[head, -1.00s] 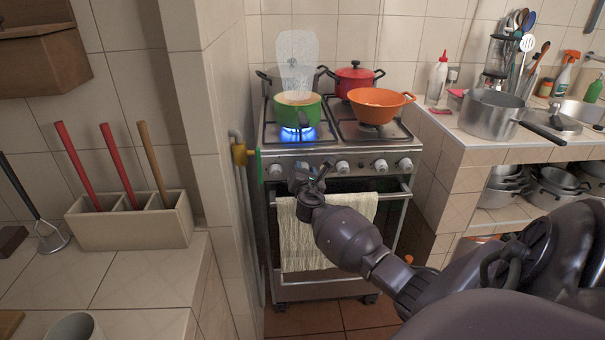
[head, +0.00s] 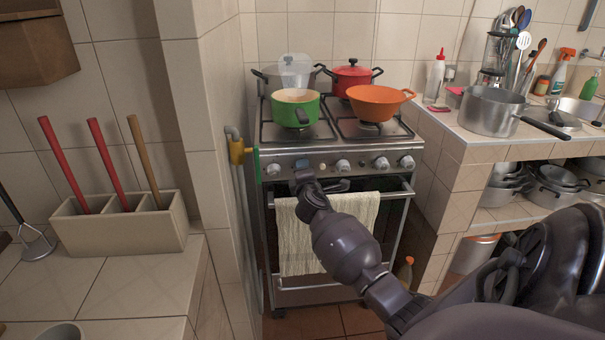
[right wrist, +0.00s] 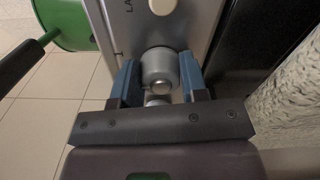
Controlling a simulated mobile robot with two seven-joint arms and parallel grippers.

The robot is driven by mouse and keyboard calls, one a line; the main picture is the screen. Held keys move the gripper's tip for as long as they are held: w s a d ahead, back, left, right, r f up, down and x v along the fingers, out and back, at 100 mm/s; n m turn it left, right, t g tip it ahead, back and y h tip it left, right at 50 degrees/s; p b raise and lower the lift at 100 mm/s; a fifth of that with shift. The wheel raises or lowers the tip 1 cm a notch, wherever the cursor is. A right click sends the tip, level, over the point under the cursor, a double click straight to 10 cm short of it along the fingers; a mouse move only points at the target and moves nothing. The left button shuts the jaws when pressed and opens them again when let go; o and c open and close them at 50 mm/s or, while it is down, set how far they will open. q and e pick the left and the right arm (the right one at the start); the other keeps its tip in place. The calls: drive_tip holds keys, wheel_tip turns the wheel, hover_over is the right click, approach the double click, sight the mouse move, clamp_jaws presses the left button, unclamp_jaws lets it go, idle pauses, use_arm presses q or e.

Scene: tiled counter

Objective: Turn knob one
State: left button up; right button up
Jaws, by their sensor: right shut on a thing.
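The stove (head: 330,158) has a row of knobs along its front panel. My right gripper (head: 304,177) is at the left part of this row. In the right wrist view, its blue-padded fingers (right wrist: 160,80) are shut on a silver knob (right wrist: 158,66), one on each side. In the head view the gripper partly covers this knob, and I cannot read its mark. A free knob (head: 273,170) is to its left and another (head: 343,165) to its right. No flame shows under the green pot (head: 285,109). My left gripper is not in view.
An orange pan (head: 375,110), a red pot (head: 351,78) and a grey pot (head: 271,81) are on the stove. A towel (head: 298,245) hangs on the oven handle below my gripper. The tiled wall (head: 210,130) rises close to the stove's left.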

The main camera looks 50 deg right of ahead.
drive_tip(key=shift+f+m, duration=0.1)
drive_tip(key=shift+m, duration=1)
drive_tip(key=o, duration=0.9)
